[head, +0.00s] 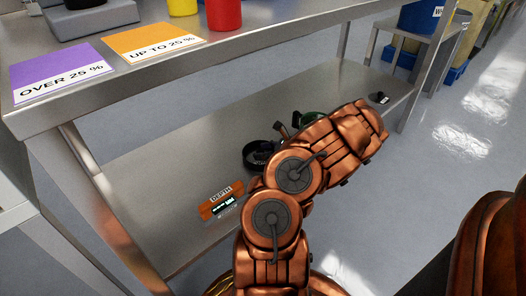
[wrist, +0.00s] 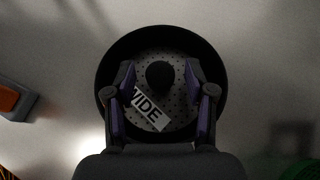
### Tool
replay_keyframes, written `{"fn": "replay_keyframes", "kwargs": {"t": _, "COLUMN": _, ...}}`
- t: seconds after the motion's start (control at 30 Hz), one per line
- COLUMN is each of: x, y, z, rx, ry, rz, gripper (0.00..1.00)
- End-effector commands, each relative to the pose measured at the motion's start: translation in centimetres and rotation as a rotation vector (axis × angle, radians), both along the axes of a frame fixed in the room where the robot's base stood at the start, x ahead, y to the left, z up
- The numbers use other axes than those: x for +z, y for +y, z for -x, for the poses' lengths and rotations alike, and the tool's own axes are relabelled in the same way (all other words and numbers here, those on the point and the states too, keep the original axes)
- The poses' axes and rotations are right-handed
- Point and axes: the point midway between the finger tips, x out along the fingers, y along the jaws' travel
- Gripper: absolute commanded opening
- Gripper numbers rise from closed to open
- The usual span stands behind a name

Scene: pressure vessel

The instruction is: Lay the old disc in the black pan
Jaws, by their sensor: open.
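The black pan (head: 252,160) rests on the lower steel shelf, partly hidden by my arm in the head view. In the wrist view the pan's dark rim (wrist: 160,32) surrounds a grey, dotted disc (wrist: 172,58) with a round black knob at its centre. The disc appears to lie inside the pan. A white label reading "WIDE" is on it, partly covered by the left finger. My gripper (wrist: 160,72) is open above the disc, one finger on each side of the knob, and no contact shows. In the head view my arm hides most of the gripper.
An orange box marked "DEPTH" (head: 215,203) lies left of the pan on the shelf. A small black object (head: 379,98) sits at the shelf's far right. The upper bench (head: 60,120) overhangs the shelf.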

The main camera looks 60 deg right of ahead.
Motion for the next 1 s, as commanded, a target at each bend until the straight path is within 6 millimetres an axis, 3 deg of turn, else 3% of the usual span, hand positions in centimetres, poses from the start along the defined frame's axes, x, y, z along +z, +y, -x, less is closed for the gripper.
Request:
{"fn": "replay_keyframes", "kwargs": {"t": 0.37, "x": 0.9, "y": -0.1, "z": 0.6, "rx": -0.001, "ry": 0.000, "rz": 0.000, "gripper": 0.54}}
{"fn": "replay_keyframes", "kwargs": {"t": 0.8, "x": 4.9, "y": -1.0, "z": 7.7, "rx": -0.002, "ry": 0.000, "rz": 0.000, "gripper": 0.54}}
{"fn": "replay_keyframes", "kwargs": {"t": 1.0, "x": 5.8, "y": -1.2, "z": 9.8, "rx": -0.001, "ry": 0.001, "rz": 0.000, "gripper": 0.54}}
